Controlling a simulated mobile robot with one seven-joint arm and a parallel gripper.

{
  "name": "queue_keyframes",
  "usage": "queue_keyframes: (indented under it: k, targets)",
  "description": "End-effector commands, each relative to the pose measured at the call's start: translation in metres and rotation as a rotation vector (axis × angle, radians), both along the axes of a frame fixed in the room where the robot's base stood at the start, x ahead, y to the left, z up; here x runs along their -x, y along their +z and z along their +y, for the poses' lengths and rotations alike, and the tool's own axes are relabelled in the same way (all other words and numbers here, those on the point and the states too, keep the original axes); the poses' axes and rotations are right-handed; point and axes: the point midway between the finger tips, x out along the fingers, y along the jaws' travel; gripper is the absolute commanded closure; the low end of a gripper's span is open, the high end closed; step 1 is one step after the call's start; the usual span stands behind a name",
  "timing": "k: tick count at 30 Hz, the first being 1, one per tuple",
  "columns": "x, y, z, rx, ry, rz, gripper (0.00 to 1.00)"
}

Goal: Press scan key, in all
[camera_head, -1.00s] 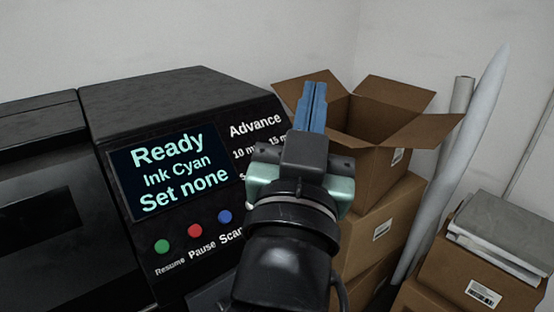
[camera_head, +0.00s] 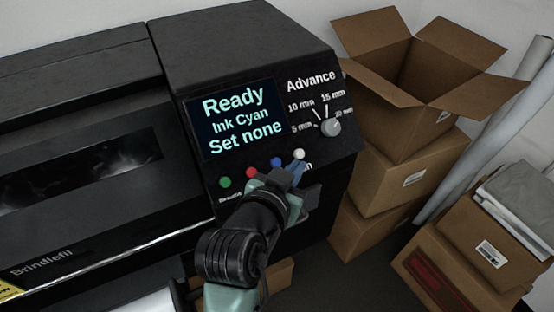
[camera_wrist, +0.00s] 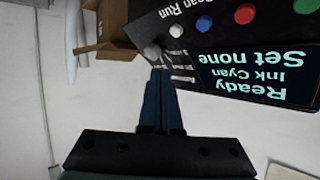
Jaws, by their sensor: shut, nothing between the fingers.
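The black printer's control panel (camera_head: 345,150) carries a row of green (camera_head: 225,182), red (camera_head: 251,172), blue (camera_head: 277,162) and white (camera_head: 299,154) buttons. The blue scan key also shows in the wrist view (camera_wrist: 204,23), beside the white key (camera_wrist: 176,30). The screen (camera_head: 232,118) reads "Ready, Ink Cyan, Set none". My gripper (camera_head: 299,166) is shut and empty, its blue fingers near the white button, right of the blue one. In the wrist view its fingertips (camera_wrist: 160,72) appear below the grey dial. I see no clear contact with any key. My gripper covers most of the lower labels.
The grey Advance dial (camera_head: 330,127) sits on the panel, above and right of the buttons. An open cardboard box (camera_head: 385,115) stands on stacked boxes at right, with pale rolls (camera_head: 490,140) behind. A grey stack (camera_head: 520,200) lies on another box.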

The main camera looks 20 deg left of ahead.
Motion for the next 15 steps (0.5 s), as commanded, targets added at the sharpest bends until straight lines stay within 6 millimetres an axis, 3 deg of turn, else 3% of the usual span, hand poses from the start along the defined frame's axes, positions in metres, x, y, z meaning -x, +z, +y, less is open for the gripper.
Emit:
queue_keyframes:
  k: [15]
  targets:
    - [-0.026, -0.047, 0.034, -0.001, 0.002, -0.002, 1.0]
